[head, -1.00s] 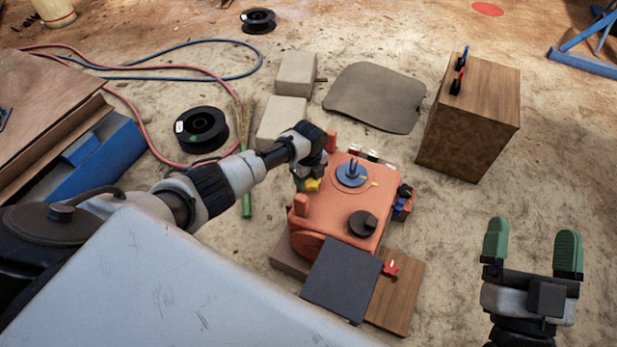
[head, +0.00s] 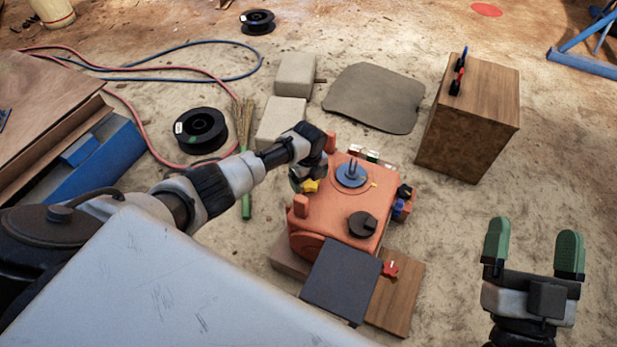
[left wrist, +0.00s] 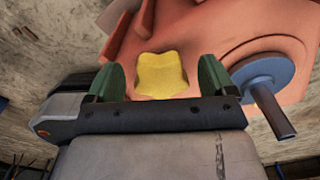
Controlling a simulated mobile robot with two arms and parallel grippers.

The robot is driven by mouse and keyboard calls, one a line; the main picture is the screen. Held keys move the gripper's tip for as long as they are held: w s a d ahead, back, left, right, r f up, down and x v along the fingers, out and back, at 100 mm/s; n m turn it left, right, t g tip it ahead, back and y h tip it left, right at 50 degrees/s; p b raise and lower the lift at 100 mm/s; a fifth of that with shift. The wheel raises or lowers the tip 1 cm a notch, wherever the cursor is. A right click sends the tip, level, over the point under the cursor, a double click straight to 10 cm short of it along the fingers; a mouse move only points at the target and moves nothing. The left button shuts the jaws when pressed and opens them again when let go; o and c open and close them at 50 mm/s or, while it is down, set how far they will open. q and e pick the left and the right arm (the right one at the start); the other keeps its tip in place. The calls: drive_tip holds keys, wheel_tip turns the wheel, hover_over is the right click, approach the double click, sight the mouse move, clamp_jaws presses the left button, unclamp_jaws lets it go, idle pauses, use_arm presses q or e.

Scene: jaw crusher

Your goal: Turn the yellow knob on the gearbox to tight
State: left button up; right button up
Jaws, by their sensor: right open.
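The orange gearbox (head: 335,205) lies on the ground in the middle of the head view. Its yellow knob (head: 311,186) is on the side near my left arm and is partly covered by the gripper there. In the left wrist view the knob (left wrist: 162,76) looks lobed and sits between the two green fingers of my left gripper (left wrist: 163,84). A narrow gap shows on each side, so the fingers are open around it and not clamped. No tight mark is readable. My right gripper (head: 534,255) is open and empty at the lower right, well away from the gearbox.
The gearbox top carries a blue disc with a stem (head: 352,174) and a black knob (head: 362,224). A dark plate (head: 341,280) and a wooden board (head: 396,305) lie in front. A wooden box (head: 468,118) stands at right. Bare ground lies between gearbox and right gripper.

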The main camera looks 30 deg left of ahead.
use_arm(q)
drive_tip(key=shift+r, duration=0.4)
wheel_tip(320, 180, up, 4)
drive_tip(key=p, duration=0.2)
drive_tip(key=shift+r+p, duration=0.1)
drive_tip(key=shift+p, duration=0.2)
wheel_tip(320, 180, up, 6)
drive_tip(key=shift+f+p, duration=0.1)
drive_tip(key=shift+p, duration=1.05)
use_arm(e)
drive_tip(key=s+d+f+g+h, duration=0.1)
drive_tip(key=s+f+g+h, duration=0.1)
drive_tip(key=f+g, duration=0.4)
drive_tip(key=s+d+f+g+h, duration=0.1)
drive_tip(key=d+f+g+h, duration=0.1)
drive_tip(key=f+g, duration=0.4)
drive_tip(key=shift+s+d+f+m+g, duration=0.3)
drive_tip(key=shift+s+f+g, duration=0.1)
drive_tip(key=shift+f, duration=0.3)
